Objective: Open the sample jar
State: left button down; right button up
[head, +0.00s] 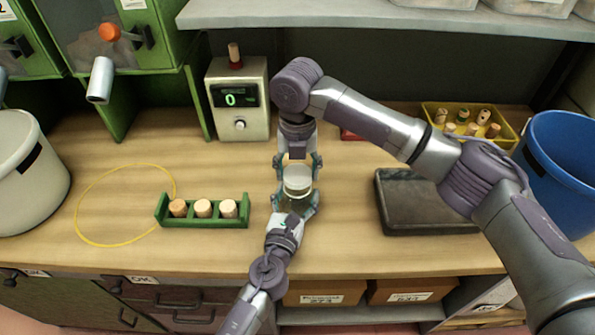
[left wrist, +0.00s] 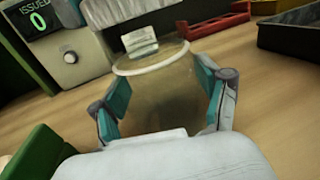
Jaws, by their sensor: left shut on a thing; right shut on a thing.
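The sample jar (head: 296,205) stands upright on the bench in the head view, with a pale round lid (head: 298,172) at its top. My left gripper (head: 295,202) comes from the front and is shut around the jar's body. My right gripper (head: 299,162) comes from behind and is shut on the lid. In the left wrist view the clear jar (left wrist: 160,100) stands between my left teal fingers (left wrist: 165,105), with a pale ring at its mouth. A pale shape behind is cut off by the top edge. I cannot tell how far the lid is from the rim.
A green rack (head: 205,222) with 3 corks stands left of the jar, by a yellow ring (head: 77,215). A counter box (head: 240,122) reading 0 stands behind. A dark tray (head: 420,222), yellow cork bin (head: 510,133) and blue bucket (head: 560,165) are at right.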

aim_at(297, 174)
pick_arm(q)
jog(key=shift+f, duration=0.1)
pick_arm(e)
jog(key=shift+r, duration=0.1)
jog(key=shift+r, duration=1.95)
pick_arm(q)
grip_release()
jog(key=v, duration=1.2)
